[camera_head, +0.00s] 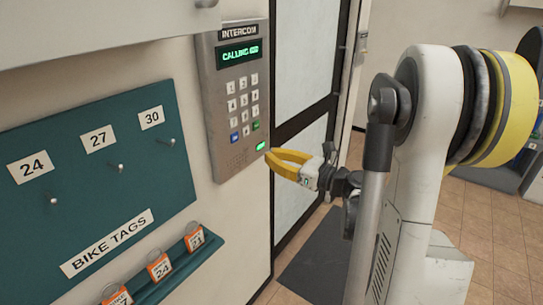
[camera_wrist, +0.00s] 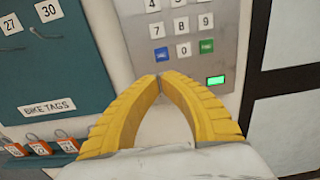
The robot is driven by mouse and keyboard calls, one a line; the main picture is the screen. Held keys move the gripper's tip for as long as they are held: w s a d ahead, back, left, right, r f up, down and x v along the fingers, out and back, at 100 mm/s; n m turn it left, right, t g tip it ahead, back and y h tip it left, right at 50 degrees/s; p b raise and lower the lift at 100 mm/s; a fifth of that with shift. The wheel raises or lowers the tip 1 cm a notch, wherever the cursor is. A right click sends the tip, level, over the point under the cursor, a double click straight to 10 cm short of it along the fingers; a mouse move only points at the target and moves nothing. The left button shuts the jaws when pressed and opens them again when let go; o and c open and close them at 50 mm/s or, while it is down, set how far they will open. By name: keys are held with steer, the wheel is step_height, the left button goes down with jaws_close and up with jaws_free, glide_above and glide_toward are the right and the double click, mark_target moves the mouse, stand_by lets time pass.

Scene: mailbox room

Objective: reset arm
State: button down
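My gripper (camera_head: 272,156) has yellow fingers and is at the end of my arm, close to the lower right corner of the grey intercom panel (camera_head: 208,82). The intercom screen (camera_head: 239,55) shows green text reading "CALLING" and more that is too small to read. In the wrist view the two fingertips (camera_wrist: 159,76) meet, with nothing held between them. They point at the intercom's lower part, below the keypad (camera_wrist: 182,25). A lit green button (camera_wrist: 216,80) is to the right of the tips. I cannot tell whether the fingers touch the panel.
A teal bike-tag board (camera_head: 95,165) with pegs numbered 24, 27 and 30 hangs left of the intercom. A framed glass door (camera_head: 303,100) is right of the intercom. A dark mat (camera_head: 318,262) lies on the tiled floor.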

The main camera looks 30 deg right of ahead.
stand_by(0.3)
steer(key=s+a+f+n+g, duration=0.1)
steer(key=s+a+n+g, duration=0.15)
steer(key=a+n, duration=0.5)
steer(key=s+a+f+n+g, duration=0.2)
steer(key=a+n+g, duration=0.3)
steer(key=a, duration=0.4)
steer(key=s+a+f+n+g+h, duration=0.2)
steer(key=s+n+h, duration=0.4)
steer(key=s+n, duration=0.8)
steer(key=shift+s+a+n, duration=0.4)
steer(key=shift+a+n, duration=0.25)
steer(key=shift+n, duration=2.1)
steer(key=shift+f, duration=0.1)
